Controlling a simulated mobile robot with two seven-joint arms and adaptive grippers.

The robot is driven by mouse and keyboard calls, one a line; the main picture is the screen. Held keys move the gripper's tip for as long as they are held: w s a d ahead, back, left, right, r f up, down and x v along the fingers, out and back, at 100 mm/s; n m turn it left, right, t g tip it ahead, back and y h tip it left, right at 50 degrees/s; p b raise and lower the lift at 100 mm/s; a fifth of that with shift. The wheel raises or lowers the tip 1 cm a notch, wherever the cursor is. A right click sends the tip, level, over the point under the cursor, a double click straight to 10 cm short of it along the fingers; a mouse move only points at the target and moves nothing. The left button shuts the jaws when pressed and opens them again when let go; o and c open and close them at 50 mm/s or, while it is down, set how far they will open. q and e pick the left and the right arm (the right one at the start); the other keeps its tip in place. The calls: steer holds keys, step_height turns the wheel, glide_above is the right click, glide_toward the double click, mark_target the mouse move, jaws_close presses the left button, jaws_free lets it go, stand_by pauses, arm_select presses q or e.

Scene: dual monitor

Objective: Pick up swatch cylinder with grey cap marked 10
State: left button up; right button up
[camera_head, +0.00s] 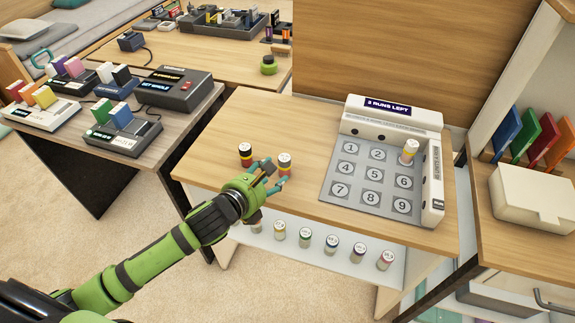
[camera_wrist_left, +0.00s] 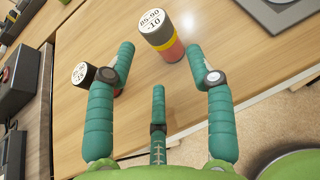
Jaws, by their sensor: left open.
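The swatch cylinder with a grey cap marked -10 stands upright on the wooden table and shows in the left wrist view (camera_wrist_left: 160,33), with yellow and red bands below its cap. It appears to be the right one of two cylinders in the head view (camera_head: 284,163). A second cylinder with a darker cap (camera_wrist_left: 85,77) stands to its left; it also shows in the head view (camera_head: 245,155). My left gripper (camera_head: 272,180) is open and empty, its teal fingers (camera_wrist_left: 175,75) pointing toward the -10 cylinder and apart from it. My right gripper is not in view.
A white console with a grey numbered pad (camera_head: 365,186) stands at the right; one cylinder (camera_head: 409,151) sits on it. Several capped cylinders (camera_head: 305,237) stand in a row on a lower shelf. Bare wood lies behind the two cylinders. A side table (camera_head: 60,145) holds card devices at left.

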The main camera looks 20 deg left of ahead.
mark_target(279, 166)
arm_select(q)
steer(key=x, duration=0.4)
steer(key=shift+r, duration=0.3)
steer(key=shift+w+f, duration=0.2)
steer(key=shift+w, duration=0.25)
steer(key=c, duration=0.6)
steer(key=shift+c, duration=0.9)
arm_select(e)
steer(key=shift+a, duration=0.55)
arm_select(q)
steer(key=shift+r, duration=0.15)
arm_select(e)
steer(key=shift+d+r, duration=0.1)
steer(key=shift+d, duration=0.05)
